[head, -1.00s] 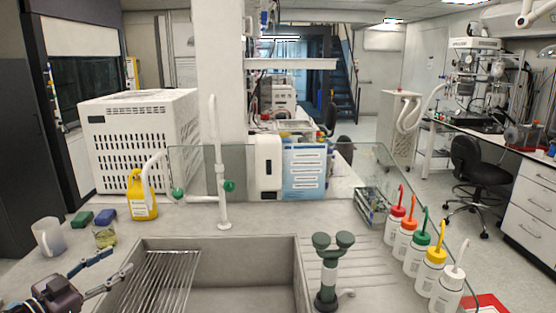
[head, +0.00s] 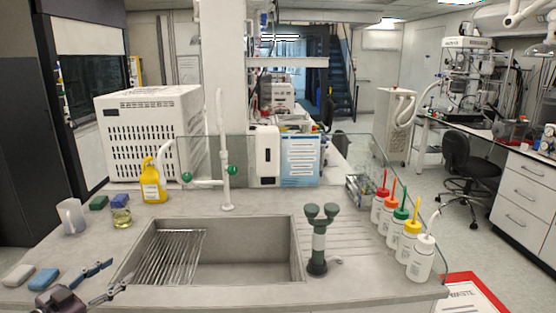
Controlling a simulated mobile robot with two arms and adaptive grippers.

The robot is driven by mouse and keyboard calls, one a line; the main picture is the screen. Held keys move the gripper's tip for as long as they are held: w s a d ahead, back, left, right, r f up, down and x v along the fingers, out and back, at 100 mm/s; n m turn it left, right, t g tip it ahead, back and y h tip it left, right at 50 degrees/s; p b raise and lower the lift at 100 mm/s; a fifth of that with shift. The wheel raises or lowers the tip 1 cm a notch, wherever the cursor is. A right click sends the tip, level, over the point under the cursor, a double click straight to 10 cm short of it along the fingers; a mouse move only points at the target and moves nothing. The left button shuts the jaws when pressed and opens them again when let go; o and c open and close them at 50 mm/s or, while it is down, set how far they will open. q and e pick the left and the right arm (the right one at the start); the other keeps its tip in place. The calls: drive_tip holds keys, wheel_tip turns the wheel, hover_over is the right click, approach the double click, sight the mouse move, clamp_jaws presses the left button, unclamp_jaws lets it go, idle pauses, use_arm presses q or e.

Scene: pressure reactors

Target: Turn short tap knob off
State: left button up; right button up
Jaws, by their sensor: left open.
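The white tap (head: 226,170) stands upright behind the sink. It has a green knob on each side of its crossbar: a left green knob (head: 187,176) and a right green knob (head: 233,169). I cannot tell which is the short tap knob. My left gripper (head: 110,276) is open and empty at the lower left, over the counter by the sink's left edge, well in front of and left of the tap. My right gripper is not in view.
The sink (head: 250,270) holds a wire rack (head: 170,257). A green eyewash fixture (head: 318,240) stands to its right, near several wash bottles (head: 421,260). A yellow bottle (head: 152,182), a glass beaker (head: 121,216) and a cup (head: 72,217) stand left of the tap.

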use_arm(q)
drive_tip(key=s+a+f+n+g+y, duration=0.1)
drive_tip(key=s+f+n+g+y, duration=0.3)
drive_tip(key=f, duration=1.2)
drive_tip(key=s+a+f+y, duration=0.15)
drive_tip(key=s+f, duration=0.45)
drive_tip(key=f, duration=1)
drive_tip(key=s+d+f+n+g+y, duration=0.1)
drive_tip(key=s+d+f+g, duration=0.15)
drive_tip(key=s+f, duration=0.65)
drive_tip(key=s+d+f+n+g, duration=0.15)
drive_tip(key=s+d+f, duration=0.25)
drive_tip(key=s+f, duration=0.45)
drive_tip(key=s+d+f+g, duration=0.2)
drive_tip(key=s+d+f, duration=0.2)
drive_tip(key=s, duration=0.6)
drive_tip(key=s+d+f+g, duration=0.2)
drive_tip(key=s+d+f, duration=0.2)
drive_tip(key=s, duration=0.6)
drive_tip(key=s+d+f+g, duration=0.2)
drive_tip(key=s+d+f, duration=0.2)
drive_tip(key=s+d, duration=0.3)
drive_tip(key=s+m, duration=0.1)
drive_tip(key=s, duration=0.2)
drive_tip(key=shift+d+g, duration=0.4)
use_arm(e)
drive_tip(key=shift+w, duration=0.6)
use_arm(q)
drive_tip(key=shift+s+h, duration=0.1)
drive_tip(key=shift+h, duration=0.15)
